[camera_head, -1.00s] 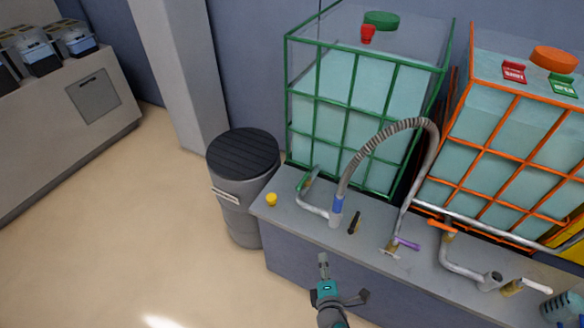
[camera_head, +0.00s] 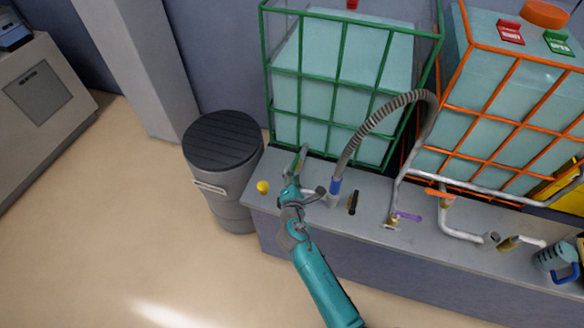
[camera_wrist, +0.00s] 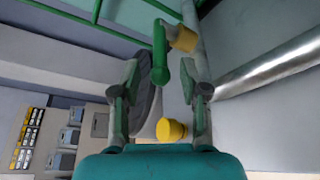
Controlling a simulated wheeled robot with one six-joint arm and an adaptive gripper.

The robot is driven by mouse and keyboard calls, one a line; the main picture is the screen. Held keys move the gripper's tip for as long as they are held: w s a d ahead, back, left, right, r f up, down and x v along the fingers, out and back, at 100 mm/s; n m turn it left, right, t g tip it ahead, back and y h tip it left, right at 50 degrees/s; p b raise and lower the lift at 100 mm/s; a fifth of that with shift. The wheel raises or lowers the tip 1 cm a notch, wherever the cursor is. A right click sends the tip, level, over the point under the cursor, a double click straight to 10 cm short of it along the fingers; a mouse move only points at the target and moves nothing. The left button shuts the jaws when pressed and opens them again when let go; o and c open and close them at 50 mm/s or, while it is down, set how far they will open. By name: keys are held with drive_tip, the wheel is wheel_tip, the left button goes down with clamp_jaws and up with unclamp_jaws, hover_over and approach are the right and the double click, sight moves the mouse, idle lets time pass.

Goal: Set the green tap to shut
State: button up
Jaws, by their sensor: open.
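The green tap (camera_wrist: 160,56) shows in the wrist view as a green lever on a brass-coloured valve body (camera_wrist: 182,38). My gripper (camera_wrist: 166,76) is open, with one finger on each side of the lever's lower end. I cannot tell whether either finger touches it. In the head view my gripper (camera_head: 297,160) is at the front of the green-caged tank (camera_head: 340,95) and hides the tap.
A yellow knob (camera_head: 262,187) stands on the bench (camera_head: 300,222) at left. A grey hose (camera_head: 385,115) arches up from a blue collar, with a black handle (camera_head: 353,202) beside it. A lidded bin (camera_head: 222,160) stands left of the bench.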

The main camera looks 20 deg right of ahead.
sight(294, 166)
drive_tip(key=shift+x, duration=2)
clamp_jaws()
